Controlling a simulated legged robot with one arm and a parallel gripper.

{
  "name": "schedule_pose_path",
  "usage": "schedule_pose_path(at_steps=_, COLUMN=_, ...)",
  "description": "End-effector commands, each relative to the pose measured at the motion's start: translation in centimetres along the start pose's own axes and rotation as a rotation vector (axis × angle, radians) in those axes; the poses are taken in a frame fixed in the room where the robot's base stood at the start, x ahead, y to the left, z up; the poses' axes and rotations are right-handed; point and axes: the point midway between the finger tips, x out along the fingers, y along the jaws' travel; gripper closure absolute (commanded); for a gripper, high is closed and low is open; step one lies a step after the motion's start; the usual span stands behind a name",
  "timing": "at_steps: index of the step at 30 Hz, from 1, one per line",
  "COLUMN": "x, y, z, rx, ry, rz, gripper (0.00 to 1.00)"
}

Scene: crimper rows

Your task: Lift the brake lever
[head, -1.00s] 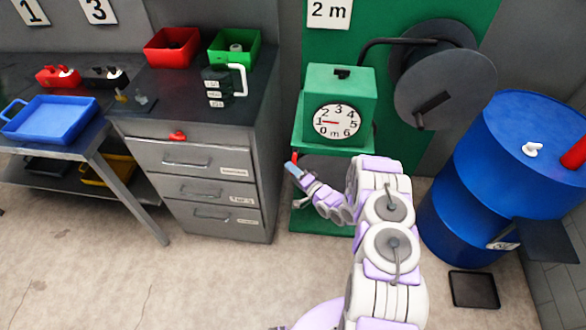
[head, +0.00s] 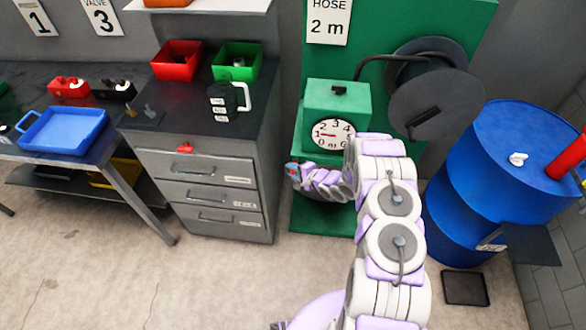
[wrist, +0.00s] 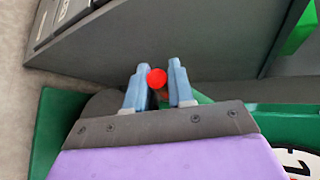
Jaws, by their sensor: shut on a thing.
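The brake lever's red ball knob (wrist: 157,78) sits between the two blue fingers of my gripper (wrist: 157,68) in the wrist view. The fingers are shut on it from both sides. A short dark piece shows just below the knob; the rest of the lever is hidden behind my gripper. In the head view my gripper (head: 292,171) is at the left side of the green hose stand, lower left of the round dial (head: 333,134). A small red spot shows at its tip.
The grey drawer cabinet (head: 199,164) stands close to the left of my gripper. The green box (head: 336,98) and hose reel (head: 432,95) are behind my arm. A blue drum (head: 480,190) stands at right.

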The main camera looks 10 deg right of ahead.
Motion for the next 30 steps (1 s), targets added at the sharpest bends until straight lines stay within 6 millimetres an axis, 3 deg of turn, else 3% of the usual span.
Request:
schedule_pose_path(at_steps=15, x=0.01, y=-0.21, z=-0.2, rx=0.015, ry=-0.001, rz=0.01, gripper=1.0)
schedule_pose_path(at_steps=16, x=0.02, y=-0.22, z=-0.21, rx=0.015, ry=-0.001, rz=0.01, gripper=0.76)
schedule_pose_path(at_steps=21, x=-0.03, y=-0.21, z=-0.13, rx=0.014, ry=-0.002, rz=0.01, gripper=0.6)
schedule_pose_path(at_steps=30, x=-0.24, y=-0.18, z=-0.05, rx=0.014, ry=-0.003, rz=0.011, gripper=0.57)
